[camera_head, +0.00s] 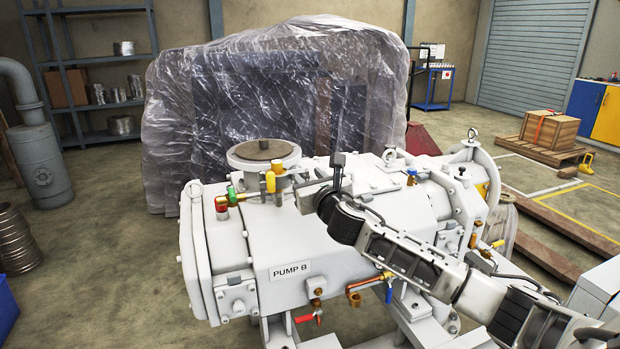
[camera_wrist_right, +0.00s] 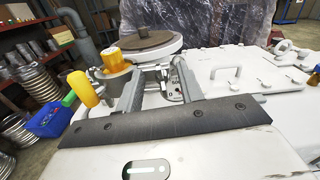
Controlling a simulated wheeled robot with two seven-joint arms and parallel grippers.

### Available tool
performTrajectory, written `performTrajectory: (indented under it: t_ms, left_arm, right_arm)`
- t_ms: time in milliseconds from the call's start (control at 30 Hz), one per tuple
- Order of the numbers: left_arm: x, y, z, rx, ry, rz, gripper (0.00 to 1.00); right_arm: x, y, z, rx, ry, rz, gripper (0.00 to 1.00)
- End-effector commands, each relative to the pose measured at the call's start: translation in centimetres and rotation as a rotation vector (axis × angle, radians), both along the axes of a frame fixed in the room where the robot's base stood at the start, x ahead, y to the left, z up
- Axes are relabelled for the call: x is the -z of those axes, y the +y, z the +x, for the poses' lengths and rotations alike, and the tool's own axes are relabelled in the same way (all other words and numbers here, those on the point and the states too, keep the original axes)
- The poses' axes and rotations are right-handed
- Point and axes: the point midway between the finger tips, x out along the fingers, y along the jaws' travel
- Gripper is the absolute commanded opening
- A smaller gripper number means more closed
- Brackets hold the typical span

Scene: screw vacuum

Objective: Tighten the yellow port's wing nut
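In the right wrist view, a yellow-orange cap (camera_wrist_right: 122,61) sits on a grey fitting beyond and left of my fingers. The wing nut cannot be made out in either view. My right gripper (camera_head: 303,193) is above the pump top, right of the yellow cap. In the wrist view, my right gripper (camera_wrist_right: 162,72) has its fingers apart, with no held thing visible. My left gripper is out of view.
A yellow-orange handle (camera_wrist_right: 83,89) with a green part stands left of the fingers. A red and green fitting (camera_head: 222,206) is at the pump's left top. A round flange (camera_head: 263,153) rises behind. A plastic-wrapped machine (camera_head: 270,95) stands at the back.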

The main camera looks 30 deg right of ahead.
Motion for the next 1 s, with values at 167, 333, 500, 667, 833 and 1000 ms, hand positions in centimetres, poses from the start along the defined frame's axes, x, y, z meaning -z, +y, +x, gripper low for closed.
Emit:
performTrajectory:
  t_ms: [167,333,500,667,833,1000]
  left_arm:
    - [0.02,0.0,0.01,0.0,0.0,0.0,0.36]
    - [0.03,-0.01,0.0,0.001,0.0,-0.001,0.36]
    - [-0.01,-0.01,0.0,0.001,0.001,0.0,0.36]
    - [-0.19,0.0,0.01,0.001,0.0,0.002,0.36]
    - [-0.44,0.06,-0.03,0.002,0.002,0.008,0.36]
    - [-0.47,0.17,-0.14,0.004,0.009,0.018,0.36]
  right_arm:
    - [0.02,-0.01,-0.02,0.0,0.0,0.0,0.26]
    - [0.03,0.0,-0.04,0.0,0.001,0.0,0.0]
    - [0.02,0.0,-0.05,0.0,0.0,0.006,0.0]
    - [0.0,-0.04,-0.06,0.0,-0.009,0.042,0.0]
    - [-0.02,-0.14,-0.09,0.001,-0.029,0.131,0.0]
    - [-0.04,-0.27,-0.11,0.001,-0.061,0.266,0.0]
